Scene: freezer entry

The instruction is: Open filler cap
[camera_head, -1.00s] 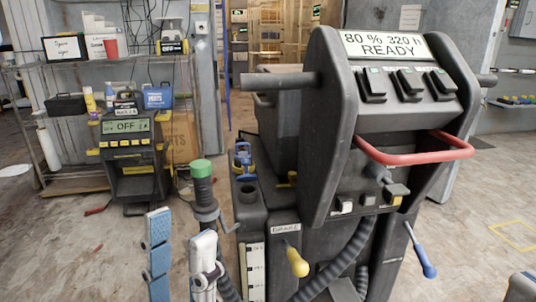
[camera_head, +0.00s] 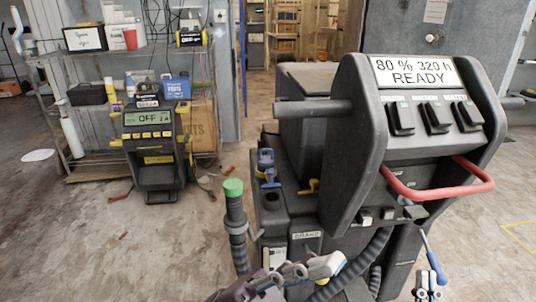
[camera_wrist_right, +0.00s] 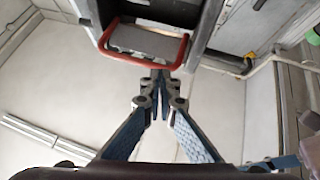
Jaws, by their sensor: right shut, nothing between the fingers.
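The dark machine (camera_head: 350,150) stands right of centre in the head view, its display reading "80 % 320 h READY". A green cap (camera_head: 233,186) tops a dark upright hose at its left. A round dark opening (camera_head: 271,195) shows on its left deck; I cannot tell which part is the filler cap. My right gripper (camera_head: 428,280) is shut and empty, pointing up below the red handle (camera_head: 440,192). In the right wrist view its fingertips (camera_wrist_right: 160,82) meet just below that handle (camera_wrist_right: 145,58), apparently apart from it. My left gripper (camera_head: 318,268) lies side-on before the machine; its opening is unclear.
A blue fitting (camera_head: 266,165) and a yellow part (camera_head: 309,187) sit on the machine's deck. A charger (camera_head: 152,150) and a loaded shelf (camera_head: 100,170) stand at left. Floor between is mostly clear.

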